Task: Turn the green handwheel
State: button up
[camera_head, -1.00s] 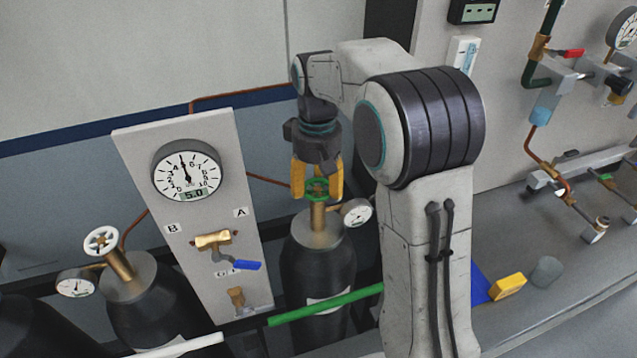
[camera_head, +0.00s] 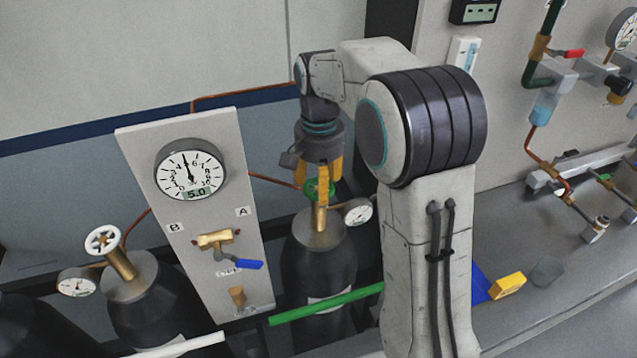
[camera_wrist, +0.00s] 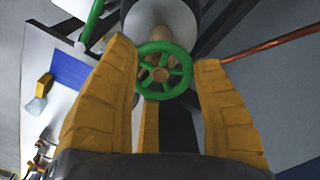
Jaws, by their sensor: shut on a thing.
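The green handwheel (camera_head: 319,187) sits on the brass valve (camera_head: 319,217) on top of a dark gas cylinder (camera_head: 318,262). In the wrist view the green handwheel (camera_wrist: 163,70) shows its rim and spokes between two yellow fingers. My gripper (camera_head: 321,184) points down over the handwheel and is shut on it, with the fingers on either side of the rim. It also shows in the wrist view (camera_wrist: 166,72). The near finger hides part of the wheel in the head view.
A panel gauge (camera_head: 190,168) reads 5.0 on the digits, above a blue-handled valve (camera_head: 248,265). A small gauge (camera_head: 357,211) sits just right of the brass valve. A second cylinder with a white handwheel (camera_head: 102,240) stands left. A green bar (camera_head: 325,304) crosses in front.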

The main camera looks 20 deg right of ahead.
jog(key=shift+w+d+m, duration=0.15)
jog(key=shift+w+m, duration=0.05)
jog(key=shift+m, duration=0.5)
jog(key=o, duration=1)
jog(key=shift+w+d, duration=0.15)
jog(key=shift+d, duration=0.05)
jog(key=shift+o, duration=1.1)
jog(key=shift+a, duration=0.1)
notch_tip(320, 180, up, 12)
